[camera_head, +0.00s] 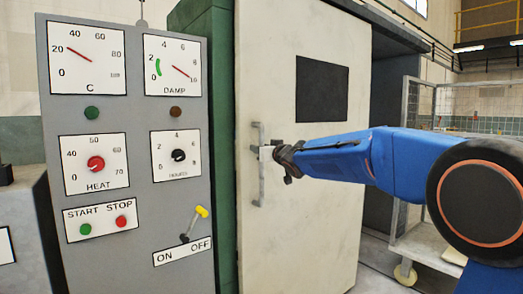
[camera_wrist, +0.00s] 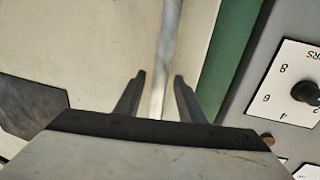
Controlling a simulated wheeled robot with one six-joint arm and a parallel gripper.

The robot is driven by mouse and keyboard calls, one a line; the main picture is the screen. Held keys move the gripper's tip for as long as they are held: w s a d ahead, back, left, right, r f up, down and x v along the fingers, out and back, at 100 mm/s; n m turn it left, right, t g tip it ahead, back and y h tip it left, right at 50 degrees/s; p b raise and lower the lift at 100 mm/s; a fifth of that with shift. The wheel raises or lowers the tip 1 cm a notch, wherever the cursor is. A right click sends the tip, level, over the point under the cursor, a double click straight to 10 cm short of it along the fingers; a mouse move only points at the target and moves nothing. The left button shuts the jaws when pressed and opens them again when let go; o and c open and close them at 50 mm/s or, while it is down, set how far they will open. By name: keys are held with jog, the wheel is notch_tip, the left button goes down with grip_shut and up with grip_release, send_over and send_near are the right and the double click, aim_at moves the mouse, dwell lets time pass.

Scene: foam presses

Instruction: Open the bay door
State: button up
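The bay door (camera_head: 300,215) is a tall cream panel with a dark square window (camera_head: 322,90). Its left edge lies along the green frame (camera_head: 222,140), with no clear gap showing there. An upright grey bar handle (camera_head: 261,185) is fixed near that left edge. My gripper (camera_head: 269,153) is at the handle's middle height, reaching in from the right. In the wrist view, the handle (camera_wrist: 166,50) runs between the two dark fingers of my gripper (camera_wrist: 159,90). The fingers stand apart, with a gap showing on each side of the bar. Contact is not visible.
A grey control panel (camera_head: 140,215) with dials, buttons and a yellow-tipped ON/OFF lever (camera_head: 195,222) stands left of the door. A wheeled wire cage cart (camera_head: 425,245) stands at the right, behind my arm. Some floor shows between door and cart.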

jog(key=v, duration=1.7)
jog(key=shift+s, duration=0.2)
jog(key=shift+d, duration=0.15)
jog(key=s+d+f+m+g+h, duration=0.45)
jog(key=s+d+f+h, duration=0.35)
jog(key=s+d+f, duration=0.8)
jog(key=s+d+f+g, duration=0.2)
jog(key=s+f+g, duration=0.1)
jog(key=s+f, duration=0.6)
jog(key=s+d+f+g, duration=0.1)
jog(key=s+f+g, duration=0.3)
jog(key=s+f, duration=0.6)
jog(key=s, duration=0.7)
jog(key=shift+s+d, duration=0.35)
jog(key=shift+d, duration=0.05)
jog(key=shift+d+m, duration=0.1)
jog(key=shift+m, duration=0.15)
jog(key=shift+c, duration=0.6)
